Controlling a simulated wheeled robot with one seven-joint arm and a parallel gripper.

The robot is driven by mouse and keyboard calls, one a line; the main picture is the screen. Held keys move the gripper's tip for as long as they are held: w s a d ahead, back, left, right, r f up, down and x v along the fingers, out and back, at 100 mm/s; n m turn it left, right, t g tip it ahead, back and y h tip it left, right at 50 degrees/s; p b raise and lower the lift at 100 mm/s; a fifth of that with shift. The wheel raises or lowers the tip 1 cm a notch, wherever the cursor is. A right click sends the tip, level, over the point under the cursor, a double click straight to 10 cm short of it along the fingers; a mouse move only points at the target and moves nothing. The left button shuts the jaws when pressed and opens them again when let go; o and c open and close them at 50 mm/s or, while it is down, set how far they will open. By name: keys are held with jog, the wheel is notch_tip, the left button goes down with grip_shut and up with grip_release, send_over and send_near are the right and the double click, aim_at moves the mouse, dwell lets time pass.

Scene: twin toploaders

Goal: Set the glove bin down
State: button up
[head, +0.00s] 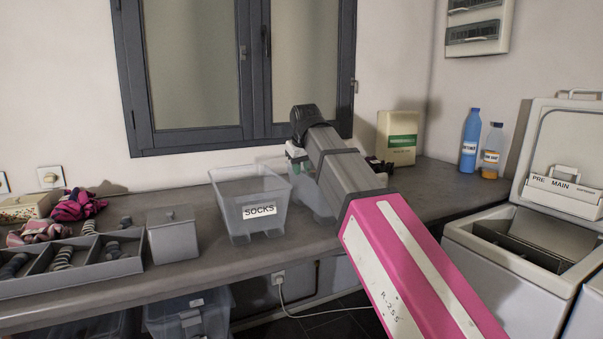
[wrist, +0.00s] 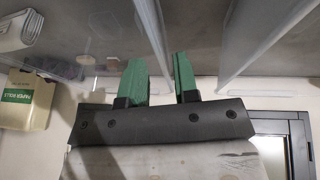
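A clear plastic bin (head: 322,203) stands behind my arm, right of the bin labelled SOCKS (head: 239,205). Its label is hidden, so I cannot confirm that it is the glove bin. It appears to be at counter level; contact with the counter is hidden. My gripper (head: 296,157) is at this bin's upper edge, partly hidden by my wrist. In the wrist view the green fingers (wrist: 160,72) are apart, with a clear bin wall running between them and a gap showing.
The grey counter (head: 215,262) holds a divided sock tray (head: 70,275) and a grey lidded box (head: 172,234) at left. A paper rolls carton (head: 397,140) and bottles (head: 470,140) stand at right. A window is behind. An open toploader (head: 520,245) is at right.

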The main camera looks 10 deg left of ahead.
jog(key=v, duration=1)
